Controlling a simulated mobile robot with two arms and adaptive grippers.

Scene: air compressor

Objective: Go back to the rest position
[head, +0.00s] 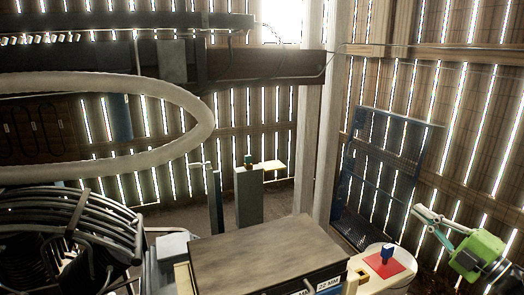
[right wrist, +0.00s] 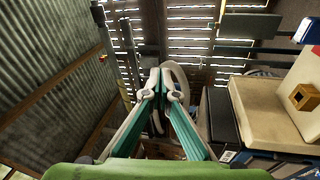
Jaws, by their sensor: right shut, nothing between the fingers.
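My right gripper (head: 428,215) is at the right side of the head view, with a green body and teal and grey fingers. It is up in the air, to the right of the round white surface with the red square, and apart from it. In the right wrist view my right gripper (right wrist: 161,82) shows from behind, its two fingers closed together at the tips with nothing between them. My left gripper is in neither view.
A dark-topped box (head: 265,250) stands at the front middle. A blue block (head: 387,252) sits on a red square (head: 402,265) atop a round white surface. A blue mesh panel (head: 385,165) leans by the slatted wall. A thick pale hose (head: 190,90) loops at left.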

